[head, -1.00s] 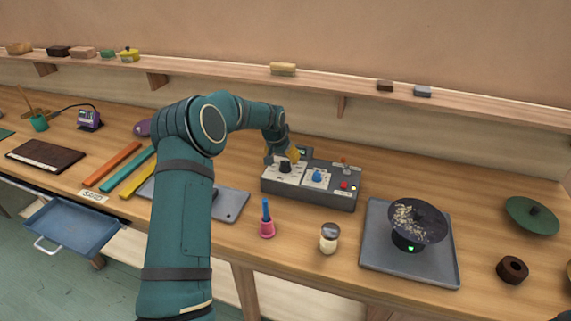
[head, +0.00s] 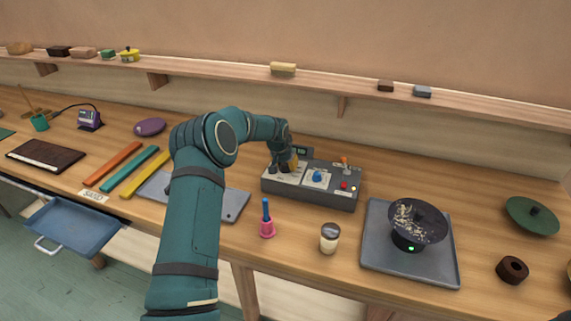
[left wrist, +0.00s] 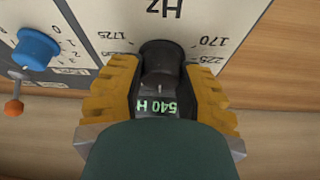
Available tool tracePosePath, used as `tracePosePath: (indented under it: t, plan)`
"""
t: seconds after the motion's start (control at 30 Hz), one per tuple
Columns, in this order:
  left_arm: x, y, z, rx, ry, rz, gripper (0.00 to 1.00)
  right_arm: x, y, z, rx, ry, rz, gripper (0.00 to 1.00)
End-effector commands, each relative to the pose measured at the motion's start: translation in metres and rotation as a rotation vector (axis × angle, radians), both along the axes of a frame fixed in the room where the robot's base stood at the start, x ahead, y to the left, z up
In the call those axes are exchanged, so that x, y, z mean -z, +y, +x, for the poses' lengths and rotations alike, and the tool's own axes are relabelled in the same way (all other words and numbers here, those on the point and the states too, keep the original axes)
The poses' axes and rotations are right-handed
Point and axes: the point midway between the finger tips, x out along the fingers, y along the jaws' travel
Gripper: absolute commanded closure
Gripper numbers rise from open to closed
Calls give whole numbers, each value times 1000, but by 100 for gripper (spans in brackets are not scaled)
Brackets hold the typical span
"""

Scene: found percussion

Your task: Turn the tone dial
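The grey tone box (head: 325,198) stands on the bench, with a pale dial scale, a blue knob (head: 318,176) and a small lit display (head: 301,151). My left gripper (head: 285,165) is down at the left part of the box and hides most of the black tone dial. In the left wrist view the tone dial (left wrist: 161,62) sits between the yellow fingers of my left gripper (left wrist: 162,85), which press close on both its sides. The display (left wrist: 155,106) shows "540 H" upside down, partly covered. My right gripper is not in view.
An orange-tipped lever (head: 345,163) and a red button (head: 344,185) are on the box's right part. A grey tray (head: 385,270) with a dark dish is to the right.

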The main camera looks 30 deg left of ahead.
Motion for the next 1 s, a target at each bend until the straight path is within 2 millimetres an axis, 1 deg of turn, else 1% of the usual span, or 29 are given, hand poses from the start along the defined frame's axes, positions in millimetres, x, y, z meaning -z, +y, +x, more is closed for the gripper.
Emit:
tracePosePath:
  t: [0.27,0.47,1.0]
  plan:
    - [1,0,0,5,0,-1,100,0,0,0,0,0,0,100]
    - [1,0,0,60,-1,-2,100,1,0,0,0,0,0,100]
    - [2,0,0,406,0,-3,100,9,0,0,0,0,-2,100]
